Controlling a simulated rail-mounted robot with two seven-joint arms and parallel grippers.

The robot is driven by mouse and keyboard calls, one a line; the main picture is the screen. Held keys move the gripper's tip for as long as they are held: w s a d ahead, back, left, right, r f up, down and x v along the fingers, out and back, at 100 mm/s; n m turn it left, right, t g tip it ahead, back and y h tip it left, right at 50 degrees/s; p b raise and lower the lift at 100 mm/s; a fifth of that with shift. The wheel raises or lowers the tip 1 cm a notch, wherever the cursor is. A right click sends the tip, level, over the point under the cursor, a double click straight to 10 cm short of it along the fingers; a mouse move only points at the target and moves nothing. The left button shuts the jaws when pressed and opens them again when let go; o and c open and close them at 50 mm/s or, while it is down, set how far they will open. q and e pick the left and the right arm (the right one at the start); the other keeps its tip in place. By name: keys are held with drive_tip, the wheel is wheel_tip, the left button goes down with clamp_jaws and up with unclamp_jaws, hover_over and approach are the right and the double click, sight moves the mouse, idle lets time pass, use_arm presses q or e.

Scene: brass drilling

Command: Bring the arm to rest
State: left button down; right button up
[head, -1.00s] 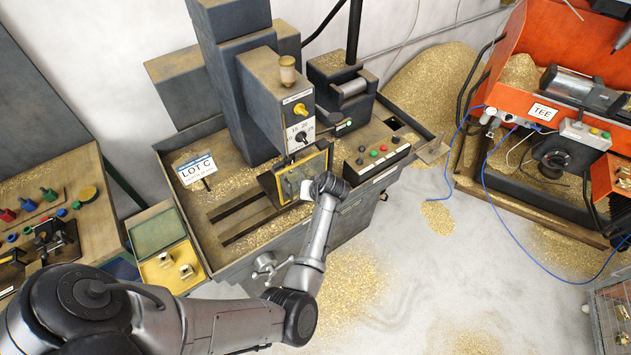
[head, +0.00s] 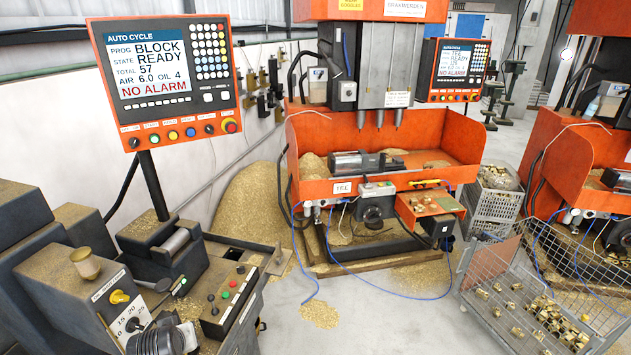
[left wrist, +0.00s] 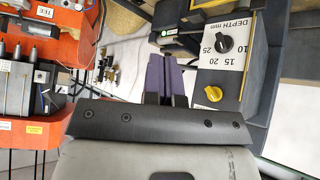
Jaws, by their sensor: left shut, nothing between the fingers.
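My left gripper (left wrist: 165,62) shows in the left wrist view, its purplish fingers together and empty. Beyond it is the dark drilling machine's control face (left wrist: 218,62), with a black depth knob and a yellow knob. In the head view only a dark ribbed part of my left arm shows at the bottom left edge, in front of the machine's depth dial (head: 130,322); the gripper itself is not seen there. My right gripper is in neither current view.
An alarm-free screen panel (head: 164,82) rises on a post behind the button box (head: 228,300). An orange drilling station (head: 378,190) stands beyond it, with blue hoses on the floor. A wire basket (head: 535,300) holds brass parts at the right. Brass chips (head: 250,205) are heaped by the wall.

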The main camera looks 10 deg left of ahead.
use_arm(q)
drive_tip(key=s+d+f+m+t+h, duration=0.1)
drive_tip(key=s+d+m+t+h, duration=0.15)
drive_tip(key=s+d+m, duration=0.7)
drive_tip(key=s+d+f+g, duration=0.1)
drive_tip(key=s+f+g, duration=0.1)
drive_tip(key=s+f, duration=0.2)
drive_tip(key=s+d+f+g+h, duration=0.1)
drive_tip(key=s+f, duration=0.3)
drive_tip(key=s, duration=0.7)
drive_tip(key=s+d+f+n+g, duration=0.1)
drive_tip(key=s+d+f+g, duration=0.2)
drive_tip(key=s, duration=0.4)
drive_tip(key=shift+s+d+f, duration=0.15)
drive_tip(key=shift+s+f, duration=0.05)
drive_tip(key=shift+f, duration=0.65)
